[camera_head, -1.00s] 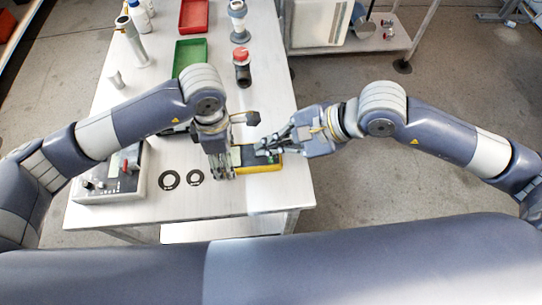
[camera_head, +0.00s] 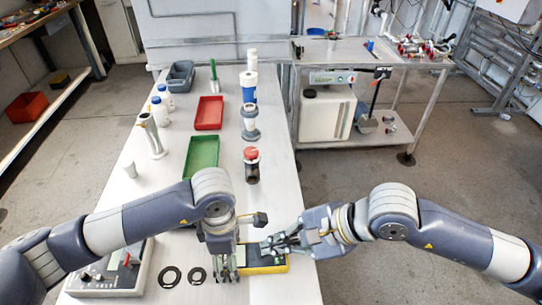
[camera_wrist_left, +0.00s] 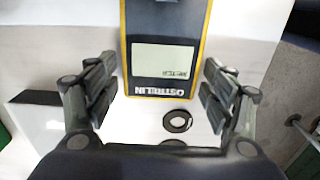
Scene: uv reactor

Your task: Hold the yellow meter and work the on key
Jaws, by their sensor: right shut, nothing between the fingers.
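The yellow meter (camera_head: 276,268) lies at the front right of the white table, its dark face up. In the left wrist view its yellow rim and lit grey display (camera_wrist_left: 164,60) show upside down; the small display text is hard to read. My left gripper (camera_head: 226,274) points down at the meter's left end. The on key is hidden or too small to make out.
Two black rings (camera_head: 170,277) and a grey control box (camera_head: 108,275) lie left of the meter. A green tray (camera_head: 202,152), a red tray (camera_head: 209,113) and a red-capped vessel (camera_head: 251,165) stand farther back. The table's right edge is close by the meter.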

